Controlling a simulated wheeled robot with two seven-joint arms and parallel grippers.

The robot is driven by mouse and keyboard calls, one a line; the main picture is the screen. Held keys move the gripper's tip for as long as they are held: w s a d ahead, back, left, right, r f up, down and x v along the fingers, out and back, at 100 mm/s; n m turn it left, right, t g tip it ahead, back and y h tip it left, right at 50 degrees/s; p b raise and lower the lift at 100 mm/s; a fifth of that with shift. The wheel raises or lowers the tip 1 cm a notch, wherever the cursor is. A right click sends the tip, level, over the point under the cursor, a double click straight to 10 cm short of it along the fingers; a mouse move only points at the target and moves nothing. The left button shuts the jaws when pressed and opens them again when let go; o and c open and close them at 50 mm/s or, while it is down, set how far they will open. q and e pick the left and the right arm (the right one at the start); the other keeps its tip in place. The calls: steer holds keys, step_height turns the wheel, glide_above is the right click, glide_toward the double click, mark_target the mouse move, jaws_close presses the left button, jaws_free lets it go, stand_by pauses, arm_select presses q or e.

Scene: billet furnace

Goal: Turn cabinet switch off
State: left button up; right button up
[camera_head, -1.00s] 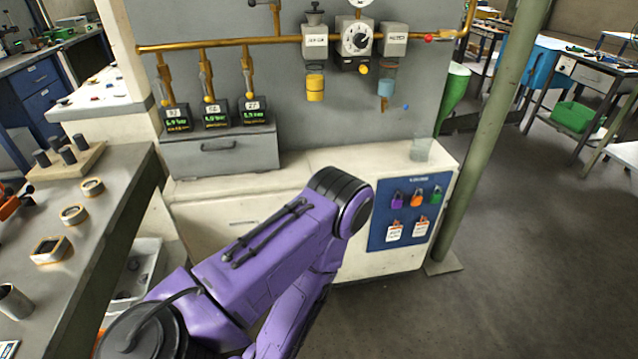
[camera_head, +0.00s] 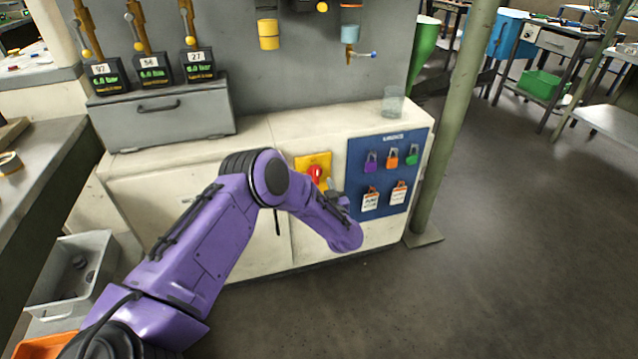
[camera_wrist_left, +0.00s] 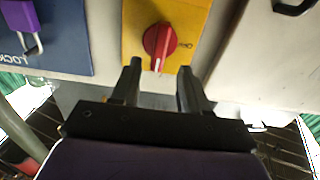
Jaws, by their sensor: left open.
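The cabinet switch is a red rotary knob (camera_head: 315,174) on a yellow plate (camera_head: 303,160), set in the front of the white cabinet (camera_head: 260,245). In the left wrist view the red knob (camera_wrist_left: 159,41) is upright and close beyond the fingertips, on its yellow plate (camera_wrist_left: 188,12). My left gripper (camera_wrist_left: 156,72) is open, with its two dark fingers apart below the knob and nothing between them. In the head view the left gripper (camera_head: 335,196) is small and partly hidden by my purple arm, just beside the switch. My right gripper is not in view.
A blue lockout board (camera_head: 385,172) with padlocks and tags is right of the switch. A glass (camera_head: 392,101) stands on the cabinet top. A green post (camera_head: 455,120) rises at the cabinet's right. A grey bin (camera_head: 68,275) is on the left.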

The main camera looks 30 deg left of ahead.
mark_target(317, 176)
arm_select(q)
steer(key=x, duration=0.4)
steer(key=shift+w+a, duration=0.1)
steer(key=shift+w, duration=0.1)
jaws_close()
steer(key=shift+f, duration=0.1)
